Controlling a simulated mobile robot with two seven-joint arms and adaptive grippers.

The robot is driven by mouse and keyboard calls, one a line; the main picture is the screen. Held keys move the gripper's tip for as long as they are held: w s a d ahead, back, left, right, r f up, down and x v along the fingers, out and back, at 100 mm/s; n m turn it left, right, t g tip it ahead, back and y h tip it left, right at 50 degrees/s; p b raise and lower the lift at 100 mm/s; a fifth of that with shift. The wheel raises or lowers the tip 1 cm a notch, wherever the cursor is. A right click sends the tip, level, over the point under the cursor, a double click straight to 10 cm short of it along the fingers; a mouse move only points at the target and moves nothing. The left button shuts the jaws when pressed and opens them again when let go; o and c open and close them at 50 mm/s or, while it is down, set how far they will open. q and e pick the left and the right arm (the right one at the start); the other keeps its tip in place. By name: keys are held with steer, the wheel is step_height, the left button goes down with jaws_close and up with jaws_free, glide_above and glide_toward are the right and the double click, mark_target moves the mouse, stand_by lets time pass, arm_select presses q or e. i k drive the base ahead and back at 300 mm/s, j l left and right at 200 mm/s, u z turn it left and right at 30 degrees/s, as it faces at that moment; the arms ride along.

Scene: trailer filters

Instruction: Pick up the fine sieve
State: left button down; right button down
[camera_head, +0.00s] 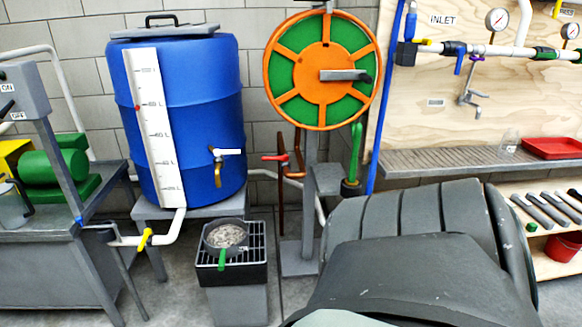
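A round, dark-rimmed sieve or pan (225,236) with a short green handle rests on a black grate-topped stand at the lower middle. Its handle points toward me, and pale grey, grainy material shows inside the rim. I cannot tell from this view how fine its mesh is. Neither my left nor my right gripper can be made out in the view, and nothing is seen touching the sieve.
The black grated stand (256,274) is below a blue barrel (205,85) with a tap. A green and orange wheel (290,50) stands right of it. A grey bench (40,235) is at left. A red tray (552,148) lies on the right shelf. A large dark grey shape blocks the lower right.

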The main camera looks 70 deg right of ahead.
mark_target(227, 238)
steer(key=z, duration=1.6)
steer(key=l+u, duration=0.15)
steer(key=k+l, duration=0.05)
